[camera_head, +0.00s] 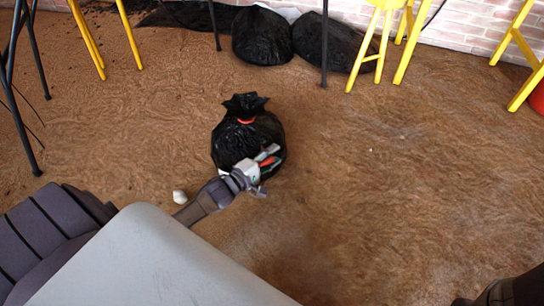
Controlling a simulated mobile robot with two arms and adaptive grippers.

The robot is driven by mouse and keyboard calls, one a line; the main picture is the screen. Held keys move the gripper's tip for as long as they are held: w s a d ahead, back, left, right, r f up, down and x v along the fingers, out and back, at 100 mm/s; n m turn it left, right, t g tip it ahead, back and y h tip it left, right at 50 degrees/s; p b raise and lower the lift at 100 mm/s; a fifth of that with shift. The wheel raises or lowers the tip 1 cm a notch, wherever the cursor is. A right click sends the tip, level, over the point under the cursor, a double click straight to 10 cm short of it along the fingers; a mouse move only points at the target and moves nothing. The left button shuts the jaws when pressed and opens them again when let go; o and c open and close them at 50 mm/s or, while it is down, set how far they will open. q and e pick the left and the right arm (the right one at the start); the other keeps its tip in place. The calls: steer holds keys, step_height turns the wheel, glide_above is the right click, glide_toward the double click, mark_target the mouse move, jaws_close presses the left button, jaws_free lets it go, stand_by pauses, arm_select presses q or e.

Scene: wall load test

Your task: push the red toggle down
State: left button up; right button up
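No red toggle can be made out for certain in the head view. My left gripper (270,156) is near the middle of the picture, in front of a black tied bag (240,143) on the floor. A small red patch shows between the gripper's pale parts. I cannot tell whether it belongs to the gripper or to something else. The fingers are too small to tell whether they are open or shut. I cannot tell whether the gripper touches the bag. My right gripper is not in view.
More black bags (262,36) lie by the brick wall (466,22). Yellow stool legs (370,50) and dark metal legs (22,100) stand along the back and left. A small white lump (180,197) lies on the brown floor (400,190). The floor at right is mostly clear.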

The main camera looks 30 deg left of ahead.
arm_select(q)
jaws_close()
step_height(320, 180, down, 6)
steer(key=b, duration=0.2)
steer(key=shift+f, duration=0.2)
steer(key=shift+o, duration=1.2)
jaws_free()
steer(key=shift+f, duration=0.15)
